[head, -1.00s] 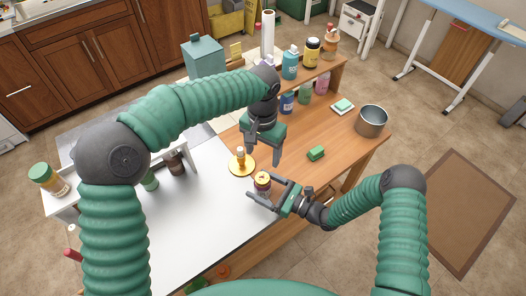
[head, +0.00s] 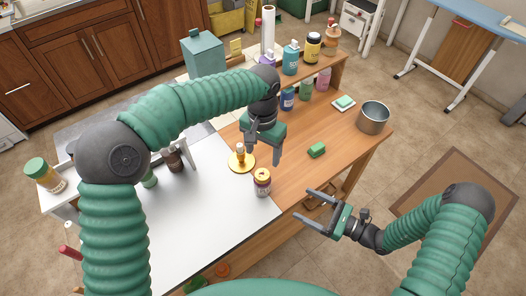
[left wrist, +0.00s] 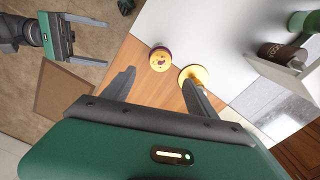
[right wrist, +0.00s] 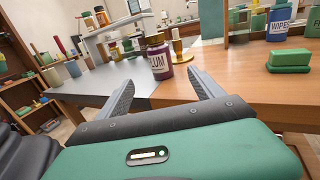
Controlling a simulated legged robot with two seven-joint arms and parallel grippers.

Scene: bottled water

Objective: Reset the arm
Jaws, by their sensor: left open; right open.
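In the left wrist view the holder (left wrist: 194,74) shows partly behind one finger. My right gripper (head: 303,205) is open and empty beyond the front edge of the table. A dark jar with a yellow lid (head: 262,182) stands upright on the table, apart from both grippers. In the right wrist view this jar (right wrist: 158,61) reads "PLUM" and appears between the open fingers. It also shows in the left wrist view (left wrist: 160,58).
A green sponge (head: 317,150), a metal pot (head: 373,117) and a soap dish (head: 343,104) are on the wooden part. Bottles stand on a raised shelf (head: 326,66) at the back. The wood between sponge and front edge is clear.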

